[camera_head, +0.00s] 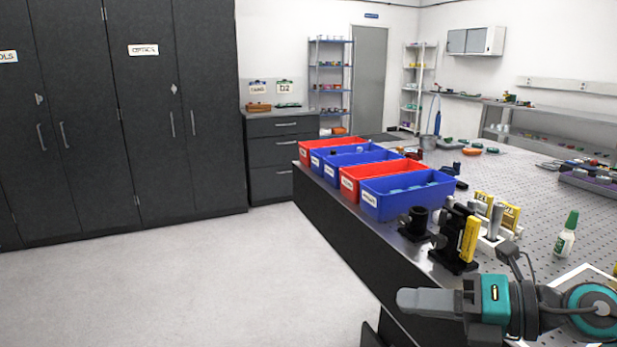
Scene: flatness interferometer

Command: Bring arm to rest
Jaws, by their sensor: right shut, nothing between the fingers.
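My right arm (495,297), grey and teal, comes in at the lower right corner. Its right gripper (408,300) points left, past the table's near edge and over the floor side. The gripper's fingers are shut and hold nothing. The perforated metal optical table (520,180) lies behind and to the right of the arm. My left arm and gripper are not in view.
Blue bins (405,206) and red bins line the table's left edge. Black optical mounts (455,238), yellow-labelled parts and a green-capped bottle (566,236) stand close behind my right arm. Dark cabinets (150,120) stand left. The floor (200,285) is clear.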

